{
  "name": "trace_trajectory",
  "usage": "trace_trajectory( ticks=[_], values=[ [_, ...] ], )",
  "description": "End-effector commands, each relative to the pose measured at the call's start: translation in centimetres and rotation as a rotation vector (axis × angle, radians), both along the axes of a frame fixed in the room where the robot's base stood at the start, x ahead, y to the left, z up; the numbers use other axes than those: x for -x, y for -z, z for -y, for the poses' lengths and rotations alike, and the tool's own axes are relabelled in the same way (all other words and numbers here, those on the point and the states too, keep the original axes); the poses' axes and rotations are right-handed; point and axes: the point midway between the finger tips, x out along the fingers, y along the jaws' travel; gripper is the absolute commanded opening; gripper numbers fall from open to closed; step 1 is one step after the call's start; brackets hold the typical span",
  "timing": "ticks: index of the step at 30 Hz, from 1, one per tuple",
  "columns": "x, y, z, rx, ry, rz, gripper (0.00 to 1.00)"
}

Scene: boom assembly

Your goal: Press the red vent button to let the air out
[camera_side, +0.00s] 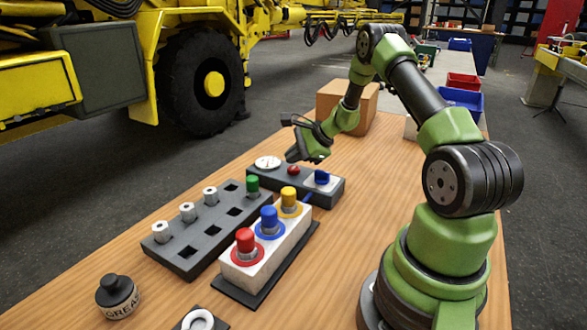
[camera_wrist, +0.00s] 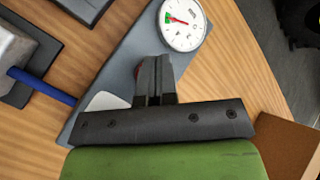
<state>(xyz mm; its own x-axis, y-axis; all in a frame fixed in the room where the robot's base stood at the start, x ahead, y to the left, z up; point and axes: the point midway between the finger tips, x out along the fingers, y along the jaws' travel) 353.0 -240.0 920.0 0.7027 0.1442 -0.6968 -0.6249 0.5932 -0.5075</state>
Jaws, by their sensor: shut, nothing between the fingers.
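The red vent button (camera_side: 293,170) sits on a dark panel (camera_side: 264,180), between a round white gauge (camera_side: 268,162) and a blue knob (camera_side: 322,177). My gripper (camera_side: 292,154) is shut and empty, with its tips just above the button. I cannot tell whether they touch it. In the wrist view the shut fingers (camera_wrist: 153,80) hide most of the button; a thin red sliver (camera_wrist: 135,73) shows at their left side. The gauge (camera_wrist: 182,22) is clear there, its red needle pointing left near a green zone.
A white block with red, blue and yellow capped fittings (camera_side: 268,248) stands in front of the panel, joined by a blue hose (camera_wrist: 42,86). A dark rack (camera_side: 206,232) holds several pieces. A grease pot (camera_side: 118,296) is front left; a cardboard box (camera_side: 348,104) stands behind.

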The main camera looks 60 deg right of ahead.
Motion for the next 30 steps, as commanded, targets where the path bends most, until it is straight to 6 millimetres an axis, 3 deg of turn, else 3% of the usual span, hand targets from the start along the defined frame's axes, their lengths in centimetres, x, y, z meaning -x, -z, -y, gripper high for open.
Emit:
trace_trajectory(
  ticks=[30],
  values=[
    [0.00,1.20,0.00,-0.001,0.001,0.000,0.00]
  ],
)
